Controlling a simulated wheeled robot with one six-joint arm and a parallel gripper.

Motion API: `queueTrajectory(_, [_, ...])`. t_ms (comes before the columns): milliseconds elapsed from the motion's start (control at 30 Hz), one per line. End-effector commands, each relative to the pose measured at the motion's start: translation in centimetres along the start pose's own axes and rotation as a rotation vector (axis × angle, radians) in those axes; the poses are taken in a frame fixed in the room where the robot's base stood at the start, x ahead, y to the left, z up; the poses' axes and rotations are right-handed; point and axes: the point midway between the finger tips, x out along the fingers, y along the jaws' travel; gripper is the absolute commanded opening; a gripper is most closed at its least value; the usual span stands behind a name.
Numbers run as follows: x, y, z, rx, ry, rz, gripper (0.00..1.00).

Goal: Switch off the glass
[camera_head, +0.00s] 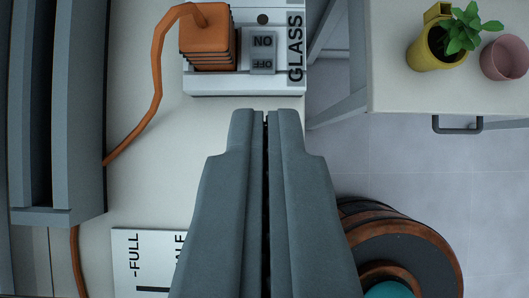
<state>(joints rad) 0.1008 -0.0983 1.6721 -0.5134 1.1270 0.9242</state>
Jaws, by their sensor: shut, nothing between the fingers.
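A white switch box marked GLASS (235,86) is at the top centre of the view. It carries a grey rocker switch (262,53) with ON on its upper half and OFF on its lower half, the words upside down. I cannot tell which half is pressed in. An orange plug (207,45) with a cord sits in the left part of the box. My gripper (266,115) is shut and empty. Its fingertips appear just below the box and the OFF half, and I see no contact with the switch.
The orange cord (157,85) curves down left beside a long grey fixture (85,110). A white label card (135,258) lies lower left. At right are a white cabinet (400,95), a plant in a yellow pot (431,50), a pink pot (504,60) and a dark barrel (430,255).

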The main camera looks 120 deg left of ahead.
Motion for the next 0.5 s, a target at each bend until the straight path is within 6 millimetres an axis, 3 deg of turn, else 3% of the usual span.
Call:
queueTrajectory(200, [-2.0, 0.0, 0.5, -0.001, 0.0, -0.001, 0.0])
queueTrajectory(500, [-2.3, 0.0, 0.6, 0.0, 0.0, 0.001, 0.0])
